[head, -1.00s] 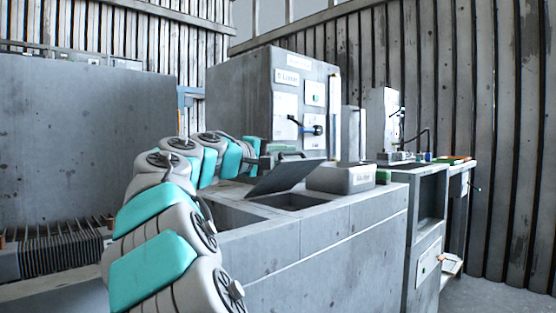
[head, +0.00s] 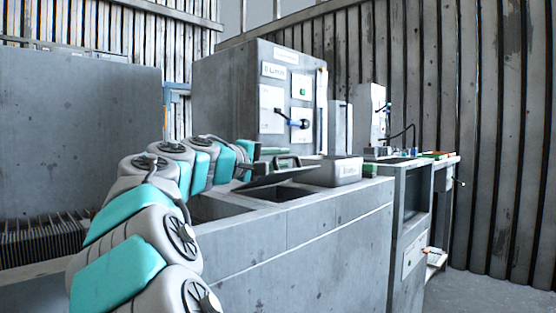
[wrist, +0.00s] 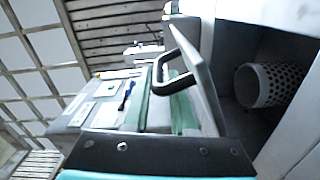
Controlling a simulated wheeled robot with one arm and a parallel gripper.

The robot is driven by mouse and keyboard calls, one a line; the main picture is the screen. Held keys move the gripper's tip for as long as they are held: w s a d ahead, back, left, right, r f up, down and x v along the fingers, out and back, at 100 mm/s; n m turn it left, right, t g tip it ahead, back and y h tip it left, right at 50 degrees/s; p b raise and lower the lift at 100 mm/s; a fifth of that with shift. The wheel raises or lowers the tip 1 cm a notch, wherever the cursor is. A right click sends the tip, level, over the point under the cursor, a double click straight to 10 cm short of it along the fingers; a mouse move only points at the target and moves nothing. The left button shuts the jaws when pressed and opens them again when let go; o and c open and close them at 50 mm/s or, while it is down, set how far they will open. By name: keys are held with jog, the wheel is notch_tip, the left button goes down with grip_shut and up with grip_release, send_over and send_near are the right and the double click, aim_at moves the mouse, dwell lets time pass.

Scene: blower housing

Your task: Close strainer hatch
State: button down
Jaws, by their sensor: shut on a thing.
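The strainer hatch lid (head: 276,176) is a grey plate tilted partly open over a square opening (head: 285,194) in the top of the long grey housing. In the wrist view the lid (wrist: 207,88) shows nearly edge-on, with a black loop handle (wrist: 169,68) on its outer face. A white perforated strainer basket (wrist: 268,85) lies in the recess behind it. My gripper (head: 268,164) is at the lid's handle. Its green fingers (wrist: 170,108) are shut on the handle, though the contact is partly hidden.
A grey box (head: 338,171) sits on the housing top just right of the opening. A tall grey cabinet (head: 232,105) with labels and a blue-black lever (head: 293,122) stands behind. Another opening (head: 212,208) lies left of the hatch, near my arm.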

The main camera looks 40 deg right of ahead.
jog(key=c, duration=1)
grip_release()
jog(key=shift+s+r, duration=0.5)
jog(key=shift+s, duration=0.05)
jog(key=shift+o, duration=0.6)
jog(key=shift+f, duration=0.1)
jog(key=shift+w+f, duration=0.1)
jog(key=shift+w, duration=0.1)
jog(key=shift+a, duration=0.15)
jog(key=a, duration=0.7)
jog(key=shift+s+a, duration=0.25)
jog(key=shift+a, duration=0.05)
jog(key=shift+f, duration=0.1)
jog(key=shift+d, duration=0.1)
